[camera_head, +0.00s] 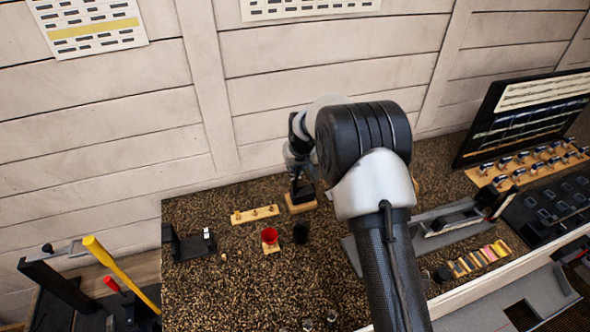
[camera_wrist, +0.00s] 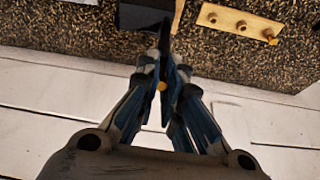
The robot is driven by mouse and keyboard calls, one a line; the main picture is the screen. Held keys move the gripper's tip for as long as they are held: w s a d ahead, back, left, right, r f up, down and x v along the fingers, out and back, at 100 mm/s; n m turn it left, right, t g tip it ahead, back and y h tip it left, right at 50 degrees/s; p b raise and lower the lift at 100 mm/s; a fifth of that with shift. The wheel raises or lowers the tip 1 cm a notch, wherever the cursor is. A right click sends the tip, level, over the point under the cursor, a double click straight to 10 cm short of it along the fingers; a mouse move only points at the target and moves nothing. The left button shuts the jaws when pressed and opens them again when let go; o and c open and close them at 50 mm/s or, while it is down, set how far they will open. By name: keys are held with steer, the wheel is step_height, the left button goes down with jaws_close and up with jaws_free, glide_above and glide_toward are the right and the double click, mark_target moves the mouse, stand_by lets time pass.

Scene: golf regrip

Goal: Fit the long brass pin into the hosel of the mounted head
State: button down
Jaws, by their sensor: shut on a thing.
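My gripper (camera_wrist: 163,68) points at the bench in the wrist view, its blue-and-black fingers closed together. A small brass end (camera_wrist: 163,86) shows between the fingers; I take it as the long brass pin, mostly hidden by them. Just beyond the fingertips is a dark block (camera_wrist: 143,16), probably the mounted head. In the head view, a black piece on a small wooden base (camera_head: 301,207) stands directly below my gripper (camera_head: 299,165). The hosel opening cannot be made out, and I cannot tell whether the pin touches it.
A wooden strip with brass pegs (camera_head: 254,214) lies left of the base; it also shows in the wrist view (camera_wrist: 238,22). A red cup (camera_head: 269,237) and a black cup (camera_head: 300,233) stand nearer. The plank wall (camera_head: 110,130) rises close behind.

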steer(key=shift+f, duration=0.15)
steer(key=c, duration=1.7)
jaws_free()
steer(key=shift+o, duration=0.2)
steer(key=v, duration=1.2)
